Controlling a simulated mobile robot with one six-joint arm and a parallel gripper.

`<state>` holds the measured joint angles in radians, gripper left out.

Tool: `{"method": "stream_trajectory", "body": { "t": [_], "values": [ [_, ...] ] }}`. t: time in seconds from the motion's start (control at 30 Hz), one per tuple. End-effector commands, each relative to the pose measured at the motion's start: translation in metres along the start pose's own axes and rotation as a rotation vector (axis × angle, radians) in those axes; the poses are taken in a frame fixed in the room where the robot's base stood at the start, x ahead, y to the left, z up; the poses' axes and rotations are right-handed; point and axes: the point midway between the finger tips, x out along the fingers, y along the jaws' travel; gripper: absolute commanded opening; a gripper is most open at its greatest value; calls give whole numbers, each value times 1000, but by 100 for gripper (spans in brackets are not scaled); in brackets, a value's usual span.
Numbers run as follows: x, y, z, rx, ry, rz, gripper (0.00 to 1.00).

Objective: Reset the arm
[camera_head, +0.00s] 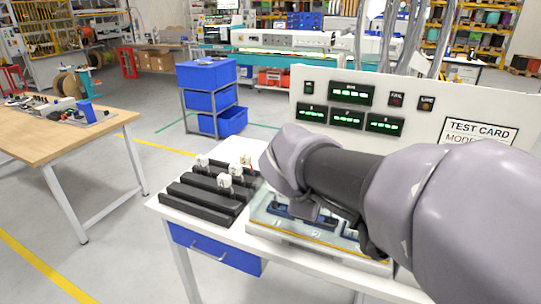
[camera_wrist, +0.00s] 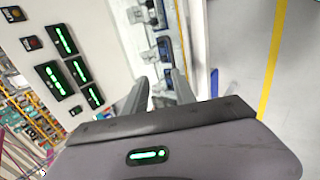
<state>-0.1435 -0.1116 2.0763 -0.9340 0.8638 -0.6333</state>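My arm (camera_head: 410,195) reaches in from the right in the head view, over the white test bench (camera_head: 165,205). Its wrist hangs above a clear-topped fixture (camera_head: 268,226) with blue parts, and covers part of it. My gripper (camera_wrist: 156,78) shows in the wrist view with its two grey fingers apart. I see nothing held between them. The fixture row shows past the fingertips, with a gap I cannot judge.
A panel with green displays (camera_head: 352,95) stands behind the arm. A black slotted rack (camera_head: 205,200) with several white connectors sits left of the fixture. A wooden table (camera_head: 50,140) and blue bins (camera_head: 208,75) stand further off, with open floor between.

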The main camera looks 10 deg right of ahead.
Motion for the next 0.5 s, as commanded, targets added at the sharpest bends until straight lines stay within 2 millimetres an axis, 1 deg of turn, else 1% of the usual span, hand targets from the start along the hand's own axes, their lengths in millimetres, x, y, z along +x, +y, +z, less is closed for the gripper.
{"method": "stream_trajectory", "body": {
  "t": [0.27, 0.33, 0.37, 0.4, 0.47, 0.5],
  "values": [
    [-1, -1, 0, 3, 0, -1, 32],
    [-8, -11, 9, 87, 9, -27, 32],
    [-15, -22, 16, 174, 17, -54, 32],
    [-27, -43, 28, 335, 31, -107, 32],
    [-47, -83, 44, 624, 55, -209, 32],
    [-60, -110, 50, 813, 68, -283, 32]
  ]
}}
